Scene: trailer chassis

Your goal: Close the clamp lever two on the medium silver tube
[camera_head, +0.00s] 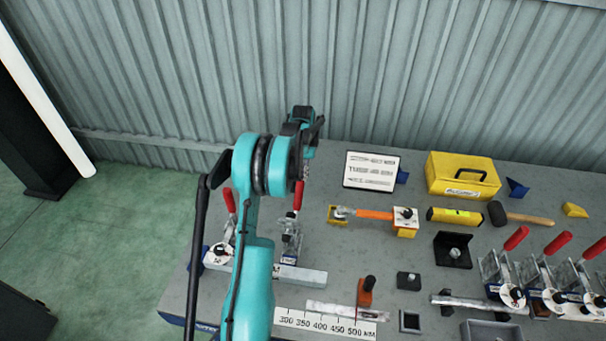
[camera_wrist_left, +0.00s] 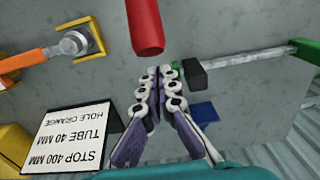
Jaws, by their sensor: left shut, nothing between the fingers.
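Two clamps with red levers stand on the left part of the bench. One red lever (camera_head: 229,200) shows left of my arm, the other (camera_head: 298,195) right of it; both stand up steeply. A silver tube (camera_head: 300,275) runs along the foot of these clamps, partly hidden by my arm. I cannot tell whether it is the medium one. My left gripper (camera_head: 308,150) is above and behind the right-hand lever. In the left wrist view its fingers (camera_wrist_left: 165,75) are shut and empty, close to a red lever handle (camera_wrist_left: 145,28); contact is unclear. My right gripper is out of view.
Three more red-levered clamps (camera_head: 545,265) stand at the right, with another silver tube (camera_head: 470,302) beside them. A yellow case (camera_head: 462,177), a mallet (camera_head: 520,216), an orange-handled tool (camera_head: 375,214) and a sign (camera_head: 370,171) occupy the back. A corrugated wall (camera_head: 400,80) is behind.

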